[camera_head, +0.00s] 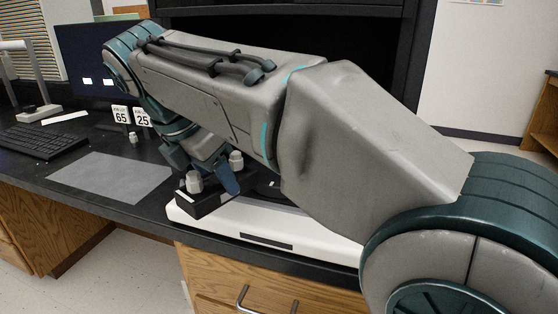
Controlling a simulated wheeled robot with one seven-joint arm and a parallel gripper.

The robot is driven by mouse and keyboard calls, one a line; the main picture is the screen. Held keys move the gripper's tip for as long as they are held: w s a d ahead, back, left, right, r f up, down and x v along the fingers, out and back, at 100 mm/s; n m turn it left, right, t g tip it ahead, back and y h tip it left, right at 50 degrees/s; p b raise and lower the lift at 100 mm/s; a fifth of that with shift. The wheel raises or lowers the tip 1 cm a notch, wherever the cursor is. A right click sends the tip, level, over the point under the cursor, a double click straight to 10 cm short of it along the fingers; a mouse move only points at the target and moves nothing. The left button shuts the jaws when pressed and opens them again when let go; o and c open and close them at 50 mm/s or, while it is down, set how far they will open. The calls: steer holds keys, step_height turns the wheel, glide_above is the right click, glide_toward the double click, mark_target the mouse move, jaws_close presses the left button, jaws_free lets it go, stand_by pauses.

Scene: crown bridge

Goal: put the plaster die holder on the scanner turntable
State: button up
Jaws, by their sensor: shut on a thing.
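The plaster die holder (207,205) is a small black block with pale plaster dies standing up from it. It is at the left end of the white scanner base (222,222), and I cannot tell whether it touches the base. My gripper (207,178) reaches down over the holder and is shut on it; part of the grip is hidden. The dark scanner turntable (268,186) shows only partly, just right of the holder. My arm covers the rest of it.
A grey mat (108,176) lies on the black bench to the left. The black scanner housing (350,45) rises behind my arm.

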mark_target(232, 164)
steer(key=w+d+b, duration=0.3)
steer(key=w+d, duration=0.6)
steer(key=shift+w+d+b, duration=0.1)
steer(key=shift+d+b, duration=0.05)
steer(key=shift+b, duration=0.15)
steer(key=shift+w+d+f+b, duration=0.15)
steer(key=shift+w+d+b, duration=0.45)
steer(key=shift+w+d, duration=0.6)
steer(key=shift+f+b, duration=0.6)
steer(key=o, duration=1.4)
steer(key=shift+f, duration=0.15)
steer(key=shift+c, duration=0.2)
steer(key=shift+p+v, duration=0.7)
steer(key=shift+v, duration=0.1)
steer(key=s+a+p, duration=0.1)
steer(key=s+a, duration=0.3)
steer(key=s+a+p, duration=0.2)
steer(key=s+a, duration=0.2)
steer(key=shift+s+a, duration=0.25)
steer(key=shift+s, duration=0.05)
